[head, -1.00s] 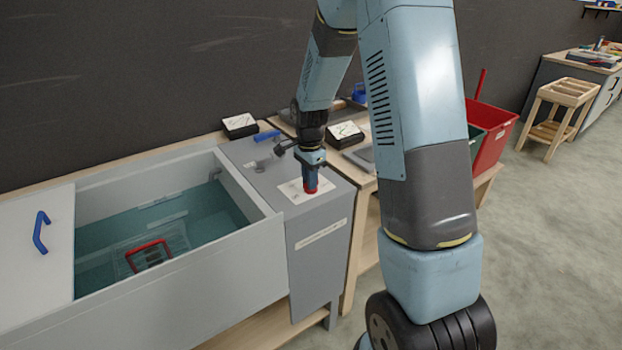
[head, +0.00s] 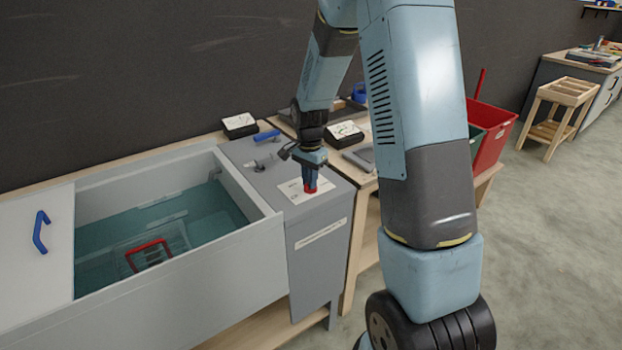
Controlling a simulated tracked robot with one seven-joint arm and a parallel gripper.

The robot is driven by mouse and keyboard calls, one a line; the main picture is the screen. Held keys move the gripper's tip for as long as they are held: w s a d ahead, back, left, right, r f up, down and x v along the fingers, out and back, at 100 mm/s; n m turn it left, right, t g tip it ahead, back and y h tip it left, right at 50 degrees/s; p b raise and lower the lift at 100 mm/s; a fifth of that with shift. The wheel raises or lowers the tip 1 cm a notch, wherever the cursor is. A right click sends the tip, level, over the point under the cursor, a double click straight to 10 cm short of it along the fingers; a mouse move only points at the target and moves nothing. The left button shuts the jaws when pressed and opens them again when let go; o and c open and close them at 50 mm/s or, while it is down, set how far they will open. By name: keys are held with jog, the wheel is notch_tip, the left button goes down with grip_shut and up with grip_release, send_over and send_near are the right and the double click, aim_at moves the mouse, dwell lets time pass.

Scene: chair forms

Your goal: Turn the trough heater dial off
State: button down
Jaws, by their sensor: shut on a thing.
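The trough (head: 262,232) is a long grey-white box on the left, open in its middle, with teal water inside. A grey cabinet (head: 318,243) joins its right end. On the cabinet top lies a white plate (head: 294,191) with a red dial (head: 311,189) on it. My gripper (head: 311,184) points straight down over the plate and is shut on the red dial. The fingers hide much of the dial, and I cannot read any marks on the plate or tell which way the dial points.
A red-handled basket (head: 150,255) sits in the water. A blue handle (head: 41,232) is on the trough's left cover. A grey fitting (head: 264,162) and a blue handle (head: 266,136) lie behind the plate. A red bin (head: 490,142) stands at the right.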

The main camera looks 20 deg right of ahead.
jog(key=n, duration=0.4)
jog(key=shift+w+r+n, duration=0.15)
jog(key=shift+w+n, duration=0.05)
jog(key=shift+n, duration=0.1)
jog(key=n, duration=0.3)
jog(key=shift+n, duration=0.3)
jog(key=n, duration=0.4)
jog(key=shift+d+n, duration=0.15)
jog(key=shift+n, duration=0.15)
jog(key=n, duration=0.4)
jog(key=shift+d, duration=0.1)
jog(key=n, duration=0.8)
jog(key=shift+d+n, duration=0.15)
jog(key=shift+n, duration=0.15)
jog(key=n, duration=0.4)
jog(key=shift+w, duration=0.15)
jog(key=shift+n, duration=1.6)
